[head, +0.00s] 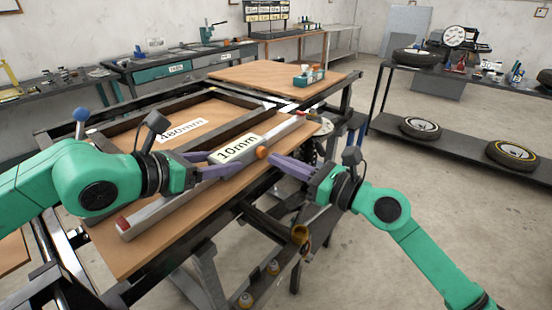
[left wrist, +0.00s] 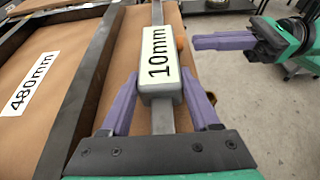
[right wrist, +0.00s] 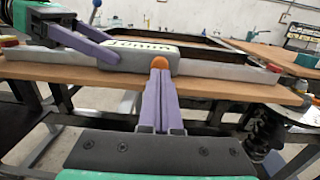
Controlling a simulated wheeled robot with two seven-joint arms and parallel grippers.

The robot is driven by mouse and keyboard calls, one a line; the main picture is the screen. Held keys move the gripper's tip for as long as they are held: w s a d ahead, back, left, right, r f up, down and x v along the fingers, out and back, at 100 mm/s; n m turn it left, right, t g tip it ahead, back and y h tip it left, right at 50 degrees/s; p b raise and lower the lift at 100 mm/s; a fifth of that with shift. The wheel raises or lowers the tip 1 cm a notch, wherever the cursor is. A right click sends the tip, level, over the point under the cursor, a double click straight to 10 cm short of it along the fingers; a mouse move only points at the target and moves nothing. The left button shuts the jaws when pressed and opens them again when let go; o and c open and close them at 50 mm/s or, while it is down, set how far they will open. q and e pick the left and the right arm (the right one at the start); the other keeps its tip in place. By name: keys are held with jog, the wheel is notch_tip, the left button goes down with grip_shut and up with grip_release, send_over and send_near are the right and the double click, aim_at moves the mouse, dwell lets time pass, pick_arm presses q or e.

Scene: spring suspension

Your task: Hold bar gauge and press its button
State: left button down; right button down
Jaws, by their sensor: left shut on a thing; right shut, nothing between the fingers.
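The bar gauge is a long grey bar with a boxy housing (head: 238,149) reading "10mm"; the housing also shows in the left wrist view (left wrist: 163,72). It lies along the front edge of the wooden table. An orange button (head: 262,153) sticks out of the housing's right side. My left gripper (head: 222,163) is shut on the housing, one finger on each side. My right gripper (right wrist: 158,76) is shut and empty, its fingertips pointing at the orange button (right wrist: 159,62). They are very close to it; I cannot tell whether they touch.
A dark metal frame (head: 150,122) with a "480mm" label (head: 183,130) lies on the wooden table (head: 120,258) beside the gauge. A small rack of bottles (head: 309,76) stands at the far end. A shelf (head: 455,132) with wheels is at the right. Floor is open at front right.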

jog(key=shift+x, duration=0.8)
jog(key=shift+x, duration=0.9)
jog(key=shift+w+a+f, duration=0.1)
jog(key=shift+a, duration=0.05)
pick_arm(q)
jog(key=shift+s+d, duration=0.1)
jog(key=shift+d, duration=0.1)
pick_arm(e)
jog(key=shift+s+d, duration=0.3)
jog(key=shift+s, duration=0.05)
pick_arm(q)
jog(key=shift+a, duration=0.2)
pick_arm(e)
send_near(264, 154)
jog(key=v, duration=0.5)
jog(key=shift+d, duration=0.1)
